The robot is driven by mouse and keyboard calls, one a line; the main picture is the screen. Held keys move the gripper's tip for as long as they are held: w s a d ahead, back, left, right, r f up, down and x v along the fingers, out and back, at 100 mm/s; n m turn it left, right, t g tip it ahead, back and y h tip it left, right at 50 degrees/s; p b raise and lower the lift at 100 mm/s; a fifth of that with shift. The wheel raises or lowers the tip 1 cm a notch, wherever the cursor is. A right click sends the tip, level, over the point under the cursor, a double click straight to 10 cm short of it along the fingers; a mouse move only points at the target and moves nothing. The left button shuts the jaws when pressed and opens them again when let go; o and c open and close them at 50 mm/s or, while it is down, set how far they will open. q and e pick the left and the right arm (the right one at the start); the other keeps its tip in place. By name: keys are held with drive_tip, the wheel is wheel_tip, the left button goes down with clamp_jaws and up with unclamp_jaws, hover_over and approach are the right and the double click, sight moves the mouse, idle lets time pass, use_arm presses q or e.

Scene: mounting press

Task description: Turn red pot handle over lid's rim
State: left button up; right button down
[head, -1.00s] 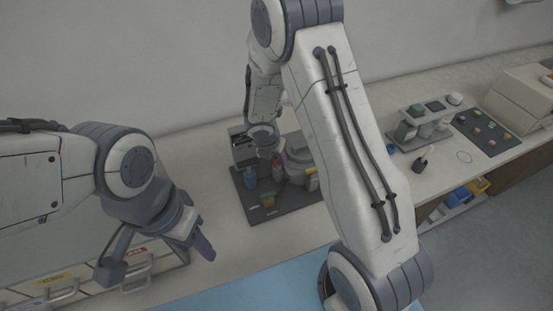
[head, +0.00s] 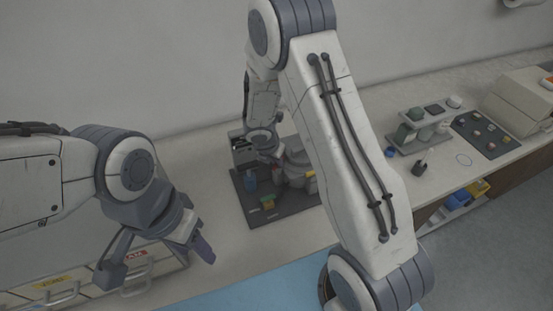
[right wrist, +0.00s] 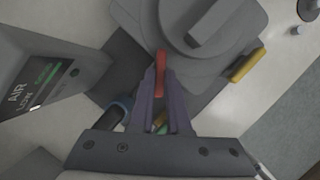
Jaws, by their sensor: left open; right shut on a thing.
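The red pot handle (right wrist: 161,60) shows in the right wrist view, at the lower left edge of the round grey lid (right wrist: 200,22) with a raised bar on top. My right gripper (right wrist: 161,76) is shut on the red handle, its fingertips around the handle's near end. In the head view the grey press (head: 299,172) stands on a dark mat, partly hidden behind my right arm. My right gripper (head: 276,160) is at the press's left side there, and the red handle cannot be made out. My left gripper (head: 158,258) is open and empty, well to the left.
A yellow part (right wrist: 246,65) sticks out at the press's right. A box with a lit "AIR" display (right wrist: 45,80) stands close on the left.

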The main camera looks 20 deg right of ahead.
drive_tip(key=m+p, duration=0.1)
drive_tip(key=m+g+p, duration=0.1)
drive_tip(key=m, duration=0.1)
drive_tip(key=shift+w+a+r+h, duration=0.1)
drive_tip(key=shift+w+r+h, duration=0.1)
drive_tip(key=shift+h, duration=0.2)
drive_tip(key=shift+w+f+m+g+p, duration=0.1)
drive_tip(key=shift+m+g+p, duration=0.4)
drive_tip(key=shift+m, duration=0.9)
drive_tip(key=c, duration=0.9)
unclamp_jaws()
drive_tip(key=shift+b+v, duration=1.05)
drive_tip(key=shift+v, duration=4.15)
drive_tip(key=shift+a, duration=0.15)
